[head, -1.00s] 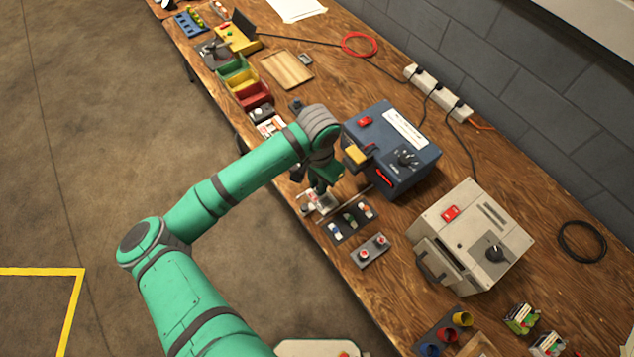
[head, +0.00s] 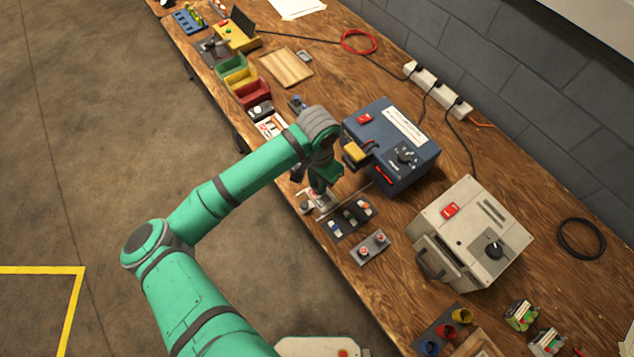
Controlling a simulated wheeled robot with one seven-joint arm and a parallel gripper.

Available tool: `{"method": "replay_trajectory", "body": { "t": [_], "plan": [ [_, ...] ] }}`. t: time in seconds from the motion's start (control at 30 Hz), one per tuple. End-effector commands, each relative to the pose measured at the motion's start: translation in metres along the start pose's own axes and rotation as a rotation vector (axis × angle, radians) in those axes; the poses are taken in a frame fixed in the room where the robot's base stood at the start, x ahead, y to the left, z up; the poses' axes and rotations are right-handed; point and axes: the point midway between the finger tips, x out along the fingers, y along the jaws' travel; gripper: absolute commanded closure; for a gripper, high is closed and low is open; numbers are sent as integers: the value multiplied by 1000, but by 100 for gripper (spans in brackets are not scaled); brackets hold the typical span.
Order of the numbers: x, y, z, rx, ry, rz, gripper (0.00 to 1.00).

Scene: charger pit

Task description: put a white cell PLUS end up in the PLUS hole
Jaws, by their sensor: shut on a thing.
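My gripper (head: 318,198) points down near the front edge of the bench, left of a dark tray. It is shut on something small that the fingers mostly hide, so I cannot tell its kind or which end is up. A small pale fixture (head: 308,207) with red bits is right under the fingertips; whether they touch is unclear. The dark tray (head: 340,231) holds a few small cells, among them a white and blue one (head: 335,227) and a white and red one (head: 363,208). No PLUS mark is readable.
A blue box (head: 419,174) with a yellow part stands just behind the gripper. A beige box (head: 476,237) with a dial stands to the right. Coloured bins (head: 240,80) and a wooden tray (head: 286,67) are farther up. Bare bench (head: 335,95) lies between the wooden tray and blue box.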

Motion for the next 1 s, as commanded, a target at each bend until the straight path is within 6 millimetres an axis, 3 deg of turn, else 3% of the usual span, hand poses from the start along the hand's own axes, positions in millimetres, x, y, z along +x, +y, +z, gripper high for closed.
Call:
{"method": "replay_trajectory", "body": {
  "t": [0.77, 0.8, 0.87, 1.0],
  "plan": [
    [6, -1, 0, -1, 0, 0, 100],
    [6, -1, 0, -1, 0, 0, 76],
    [6, -1, 0, 0, 0, 0, 62],
    [6, -1, 0, 0, 0, 0, 61]
  ]
}}
